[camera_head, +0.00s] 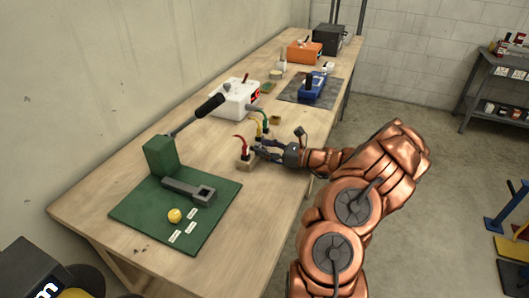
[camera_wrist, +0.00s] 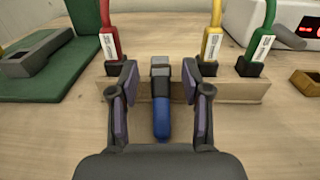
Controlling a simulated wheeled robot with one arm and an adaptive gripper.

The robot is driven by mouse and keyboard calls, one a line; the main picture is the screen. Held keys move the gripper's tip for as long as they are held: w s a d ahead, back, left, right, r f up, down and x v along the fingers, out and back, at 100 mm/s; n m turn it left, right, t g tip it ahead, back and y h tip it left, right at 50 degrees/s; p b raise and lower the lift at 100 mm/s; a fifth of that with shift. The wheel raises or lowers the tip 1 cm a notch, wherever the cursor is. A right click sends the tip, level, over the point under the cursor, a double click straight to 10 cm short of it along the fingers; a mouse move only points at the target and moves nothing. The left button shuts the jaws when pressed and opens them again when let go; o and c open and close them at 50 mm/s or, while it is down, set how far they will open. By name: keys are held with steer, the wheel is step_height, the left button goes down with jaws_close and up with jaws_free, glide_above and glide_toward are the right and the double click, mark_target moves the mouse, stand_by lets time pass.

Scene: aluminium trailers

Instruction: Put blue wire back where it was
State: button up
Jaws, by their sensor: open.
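The green wire (camera_wrist: 259,42) stands upright to the right of the yellow one. My gripper (camera_wrist: 161,92) is open, with one finger on each side of the blue wire and visible gaps. In the head view, my gripper (camera_head: 262,147) is at the block (camera_head: 244,164), where the blue wire is hidden.
A green mat (camera_head: 150,222) with a lever press (camera_head: 161,157) and a yellow ball (camera_head: 174,215) lies at the near left. A white box (camera_head: 236,98) stands behind the wires. A blue device (camera_head: 312,87) sits on a grey mat farther back. Bare tabletop lies in front of the block.

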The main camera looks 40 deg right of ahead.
jaws_close()
stand_by(0.6)
